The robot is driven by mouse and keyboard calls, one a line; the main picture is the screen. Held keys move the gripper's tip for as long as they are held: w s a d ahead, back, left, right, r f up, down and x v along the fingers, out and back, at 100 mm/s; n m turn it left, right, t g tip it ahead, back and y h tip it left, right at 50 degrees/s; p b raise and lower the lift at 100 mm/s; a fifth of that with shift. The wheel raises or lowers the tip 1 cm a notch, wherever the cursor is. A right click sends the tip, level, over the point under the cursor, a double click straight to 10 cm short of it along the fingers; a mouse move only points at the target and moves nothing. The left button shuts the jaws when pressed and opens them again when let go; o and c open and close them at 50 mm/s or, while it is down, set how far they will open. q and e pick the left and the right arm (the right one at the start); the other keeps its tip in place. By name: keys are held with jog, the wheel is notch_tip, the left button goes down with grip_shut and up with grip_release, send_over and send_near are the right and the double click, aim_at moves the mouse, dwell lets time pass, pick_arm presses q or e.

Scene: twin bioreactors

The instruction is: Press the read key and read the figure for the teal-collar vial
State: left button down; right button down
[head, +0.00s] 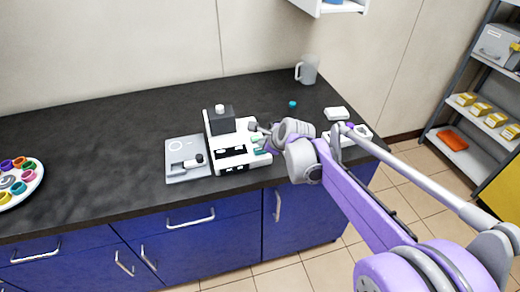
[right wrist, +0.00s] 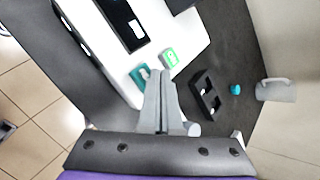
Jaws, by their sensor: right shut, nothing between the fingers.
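The white instrument (head: 240,158) with a dark block on top stands mid-counter. In the right wrist view its white face (right wrist: 112,55) carries a dark display panel (right wrist: 122,18); I cannot read a figure on it. A green key with pale marks (right wrist: 171,57) and a teal part (right wrist: 141,76) sit near its edge; I cannot tell which is the read key. My right gripper (right wrist: 161,73) is shut and empty, its tips close to both; contact is unclear. No teal-collar vial can be made out. A small teal cap (head: 292,104) lies on the counter, also in the right wrist view (right wrist: 235,89). My left gripper is not in view.
A grey pad (head: 178,175) with a small black-and-white item adjoins the instrument. A dish of coloured rings (head: 38,181) is at far left. A jug (head: 308,70) stands at the back; a black slotted holder (right wrist: 205,95) is beside the gripper. The counter's left middle is clear.

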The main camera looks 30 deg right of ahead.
jog(key=shift+f, duration=0.15)
dwell(0.4)
jog(key=shift+f, duration=0.3)
jog(key=shift+f+b, duration=0.4)
jog(key=shift+b, duration=0.15)
dwell(0.4)
dwell(0.4)
jog(key=shift+r+p, duration=0.65)
jog(key=shift+r, duration=0.2)
jog(key=shift+r, duration=0.1)
notch_tip(320, 180, up, 5)
jog(key=p, duration=0.3)
jog(key=shift+p, duration=0.35)
